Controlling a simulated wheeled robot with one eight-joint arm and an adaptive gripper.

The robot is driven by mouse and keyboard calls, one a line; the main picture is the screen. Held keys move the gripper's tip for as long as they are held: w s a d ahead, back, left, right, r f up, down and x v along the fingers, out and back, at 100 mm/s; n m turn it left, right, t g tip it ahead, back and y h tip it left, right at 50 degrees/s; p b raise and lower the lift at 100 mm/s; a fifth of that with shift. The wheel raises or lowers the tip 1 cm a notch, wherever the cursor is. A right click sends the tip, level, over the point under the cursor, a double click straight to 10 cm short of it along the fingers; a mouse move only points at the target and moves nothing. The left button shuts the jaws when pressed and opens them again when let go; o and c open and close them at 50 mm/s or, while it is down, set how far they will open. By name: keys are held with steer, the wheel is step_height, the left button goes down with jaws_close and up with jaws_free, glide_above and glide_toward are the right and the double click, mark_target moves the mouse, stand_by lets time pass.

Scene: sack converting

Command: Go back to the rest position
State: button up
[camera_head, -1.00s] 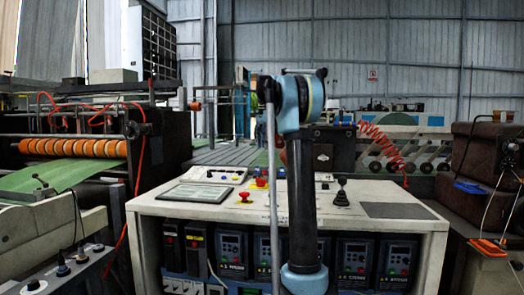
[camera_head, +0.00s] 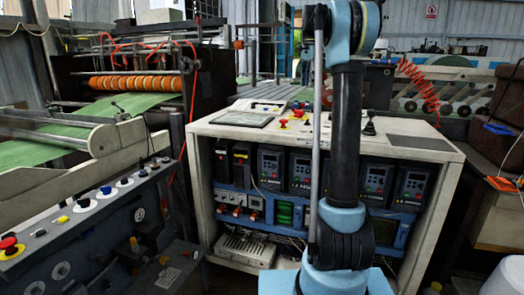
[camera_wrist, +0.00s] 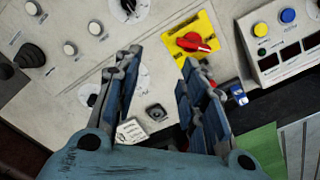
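My gripper (camera_wrist: 160,62) is open and empty in the wrist view, with its two blue-grey fingers apart above a pale control panel (camera_wrist: 70,80). A red rotary switch on a yellow plate (camera_wrist: 193,43) lies just beyond the right finger. A black knob and a small dark round socket show around and between the fingers. In the head view my arm stands upright in front of the control desk (camera_head: 215,128). The gripper itself does not show there.
On the desk are a red button (camera_head: 283,123) and a black joystick (camera_head: 369,128). Its front holds several drive units (camera_head: 271,168). A grey button console (camera_head: 85,215) stands close at left, beside a machine with orange rollers (camera_head: 135,83). A red coiled hose (camera_head: 420,88) hangs at right.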

steer(key=s+f+n, duration=0.2)
steer(key=s+f, duration=0.2)
steer(key=s, duration=0.4)
steer(key=s+a+f+n, duration=0.1)
steer(key=s+f+n, duration=0.1)
steer(key=s, duration=0.7)
steer(key=s+f+n+t, duration=0.1)
steer(key=s+f+n, duration=0.1)
steer(key=s+f, duration=0.3)
steer(key=shift+s+a+f, duration=0.1)
steer(key=shift+s+f, duration=0.1)
steer(key=shift+s, duration=0.75)
steer(key=shift+s+a+f, duration=0.1)
steer(key=shift+s+f, duration=0.05)
steer(key=shift+s, duration=0.75)
steer(key=s+f+n+t, duration=0.1)
steer(key=s+f+n, duration=0.6)
steer(key=s+f, duration=1.5)
step_height(320, 180, down, 4)
steer(key=shift+s+a+r, duration=0.1)
steer(key=shift+s+a, duration=0.15)
steer(key=shift+w+f, duration=0.25)
steer(key=shift+w, duration=0.2)
